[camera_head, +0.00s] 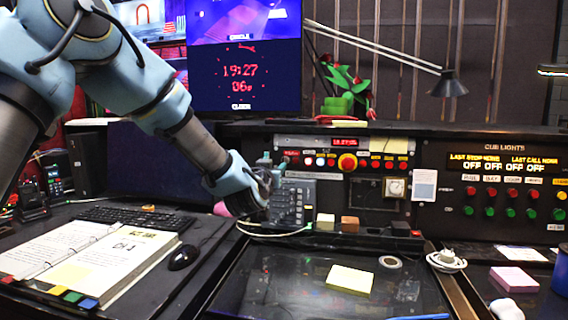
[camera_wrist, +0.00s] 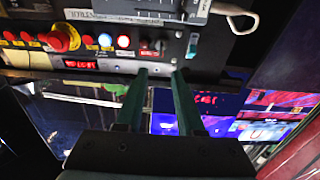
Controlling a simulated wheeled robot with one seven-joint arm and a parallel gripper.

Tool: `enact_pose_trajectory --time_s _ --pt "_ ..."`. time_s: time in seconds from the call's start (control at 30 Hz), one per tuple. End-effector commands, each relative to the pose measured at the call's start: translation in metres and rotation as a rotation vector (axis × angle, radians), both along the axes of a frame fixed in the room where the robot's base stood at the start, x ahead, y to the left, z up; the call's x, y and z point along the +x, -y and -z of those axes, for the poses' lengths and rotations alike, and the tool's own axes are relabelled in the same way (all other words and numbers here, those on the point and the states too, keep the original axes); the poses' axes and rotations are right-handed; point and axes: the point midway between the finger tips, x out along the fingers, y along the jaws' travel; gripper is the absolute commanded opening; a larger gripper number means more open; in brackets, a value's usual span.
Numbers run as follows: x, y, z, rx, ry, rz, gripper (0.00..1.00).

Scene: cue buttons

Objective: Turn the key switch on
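My gripper (camera_head: 271,165) is in front of the left end of the red-lit control panel in the head view. In the wrist view my gripper (camera_wrist: 160,73) shows two teal fingers standing apart with nothing between them, so it is open. The wrist view is upside down. A small dark switch (camera_wrist: 150,47), perhaps the key switch, sits on the panel just beyond the fingertips, beside a white round button (camera_wrist: 123,41). It appears apart from the fingers. I cannot make out a key or its turn. In the head view my gripper partly covers this end of the panel.
A large red button (camera_head: 347,162) stands out along the same panel. A grey keypad unit (camera_head: 296,200) lies below my gripper. A monitor (camera_head: 243,60) stands behind, and an open binder (camera_head: 95,255) lies left.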

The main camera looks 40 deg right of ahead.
Motion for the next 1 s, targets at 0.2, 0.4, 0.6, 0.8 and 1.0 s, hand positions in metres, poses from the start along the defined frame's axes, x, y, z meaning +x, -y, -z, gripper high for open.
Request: enact_pose_trajectory --time_s 0.2,0.4,0.6,0.8,1.0 --pt "0.022 0.033 -0.003 0.002 -0.005 -0.001 0.37" --pt "0.040 0.061 -0.002 0.003 -0.003 -0.001 0.37" --pt "0.051 0.077 -0.001 0.003 -0.002 0.000 0.37" --pt "0.053 0.081 0.001 0.003 -0.002 0.000 0.37" --pt "0.053 0.081 0.001 0.004 -0.001 0.000 0.33"
